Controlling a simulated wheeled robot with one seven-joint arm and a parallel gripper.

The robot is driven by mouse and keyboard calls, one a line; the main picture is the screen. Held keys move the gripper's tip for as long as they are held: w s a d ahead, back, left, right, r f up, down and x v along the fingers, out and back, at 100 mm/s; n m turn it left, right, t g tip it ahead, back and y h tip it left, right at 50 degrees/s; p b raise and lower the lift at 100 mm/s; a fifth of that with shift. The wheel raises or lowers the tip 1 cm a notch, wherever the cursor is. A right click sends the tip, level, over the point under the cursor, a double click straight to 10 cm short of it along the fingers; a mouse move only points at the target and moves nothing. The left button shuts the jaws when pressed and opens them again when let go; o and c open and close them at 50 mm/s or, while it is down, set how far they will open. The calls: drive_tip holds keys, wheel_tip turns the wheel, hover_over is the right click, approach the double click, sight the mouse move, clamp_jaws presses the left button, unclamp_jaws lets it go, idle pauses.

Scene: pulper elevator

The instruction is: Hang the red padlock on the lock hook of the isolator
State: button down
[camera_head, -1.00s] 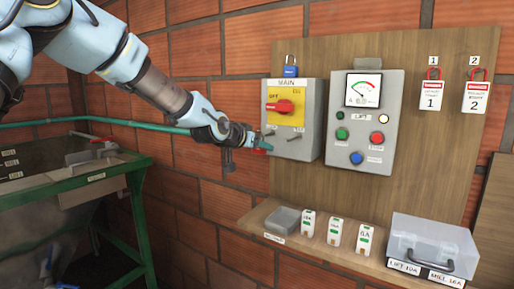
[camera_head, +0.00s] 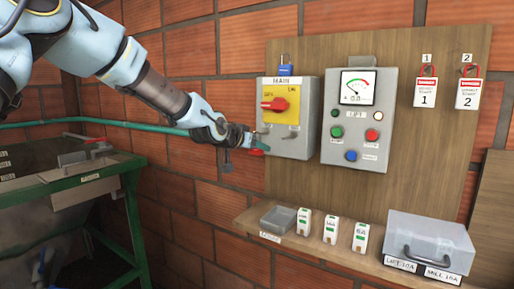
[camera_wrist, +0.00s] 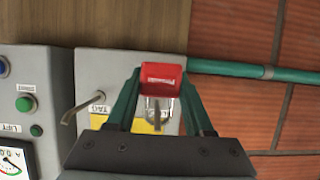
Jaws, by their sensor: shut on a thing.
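My gripper (camera_head: 258,148) is at the left edge of the grey isolator box (camera_head: 285,147) marked MAIN. It is shut on the red padlock (camera_wrist: 163,78), whose body sits between the green fingertips (camera_wrist: 160,92) in the wrist view. The padlock's shackle points down in that view, over the isolator's front. A metal hook shows in line with the shackle (camera_wrist: 158,104); I cannot tell whether it passes through. Another bent hook (camera_wrist: 82,107) stands by the TAG label. The isolator's red handle (camera_head: 274,104) sits on a yellow plate.
A blue padlock (camera_head: 285,70) is above the isolator. A control box with gauge (camera_head: 357,130) stands to the right, then two red-shackled tags (camera_head: 427,92). A shelf (camera_head: 305,243) below holds a grey tray, fuses and a clear box. A green pipe (camera_head: 90,126) runs along the wall.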

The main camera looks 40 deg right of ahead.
drive_tip(key=shift+c, duration=1)
unclamp_jaws()
drive_tip(key=shift+a, duration=0.15)
drive_tip(key=shift+a+r, duration=0.15)
drive_tip(key=shift+a, duration=0.2)
drive_tip(key=b+v, duration=0.2)
drive_tip(key=v, duration=0.8)
drive_tip(key=shift+s+d, duration=0.15)
